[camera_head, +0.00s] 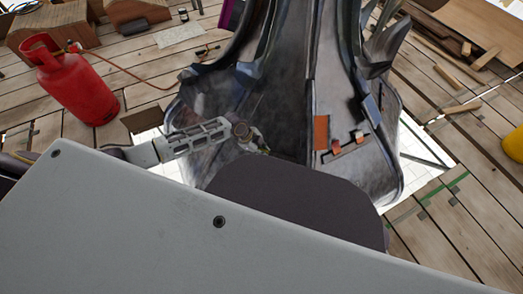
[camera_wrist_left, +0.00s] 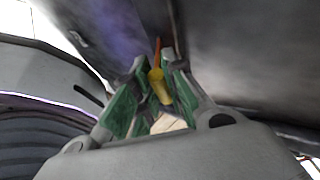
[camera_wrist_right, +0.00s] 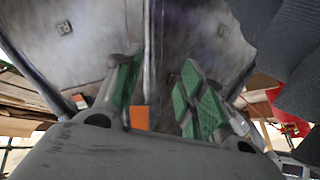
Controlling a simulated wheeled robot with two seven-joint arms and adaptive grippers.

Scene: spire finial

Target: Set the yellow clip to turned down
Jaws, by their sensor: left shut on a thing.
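The yellow clip (camera_wrist_left: 158,88) sits between the green-padded fingers of my left gripper (camera_wrist_left: 155,92), which is shut on it. A thin orange-red piece (camera_wrist_left: 157,48) rises just beyond the clip, against the dark metal. In the head view my left gripper (camera_head: 252,142) is against the lower left face of the grey metal spire (camera_head: 282,90); the clip cannot be made out there. My right gripper (camera_wrist_right: 165,85) is open and empty in its wrist view, facing the metal, with an orange patch (camera_wrist_right: 139,117) low between its fingers. It is hidden in the head view.
The spire's right face carries an orange plate (camera_head: 321,132) and small orange clips on a strip (camera_head: 347,147). A red gas cylinder (camera_head: 77,85) with a hose stands at left on the plank floor (camera_head: 470,215). A yellow object (camera_head: 514,143) is at the right edge.

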